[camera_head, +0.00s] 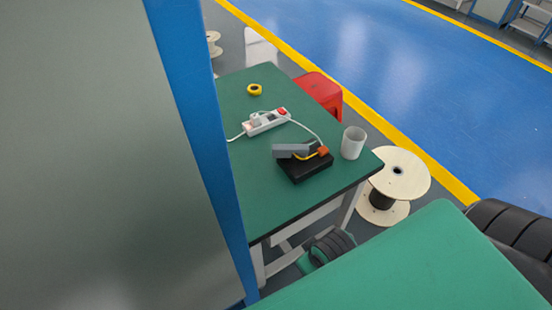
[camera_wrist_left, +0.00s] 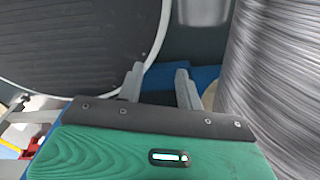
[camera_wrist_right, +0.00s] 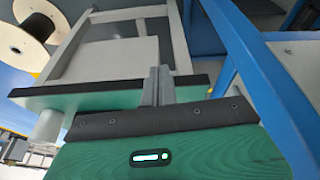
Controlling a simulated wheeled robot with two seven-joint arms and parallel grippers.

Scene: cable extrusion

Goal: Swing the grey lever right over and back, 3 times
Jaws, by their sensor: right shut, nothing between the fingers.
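The grey lever (camera_head: 290,151) is a flat grey bar on a black box (camera_head: 306,168), which stands on the green table (camera_head: 262,205). It lies over the box's left side, pointing left. An orange part (camera_head: 323,151) with a cable sits at the box's right. My left gripper (camera_wrist_left: 158,82) is open and empty in the left wrist view, away from the table. My right gripper (camera_wrist_right: 157,75) is shut and empty in the right wrist view, near the table's edge and apart from the lever. Neither wrist view shows the lever clearly.
A white cup (camera_head: 353,142) stands right of the box. A power strip (camera_head: 267,121) and yellow tape roll (camera_head: 255,90) lie farther back. A blue-edged grey panel (camera_head: 190,120) blocks the left side. A wooden spool (camera_head: 405,176) and a red stool (camera_head: 320,88) stand beside the table.

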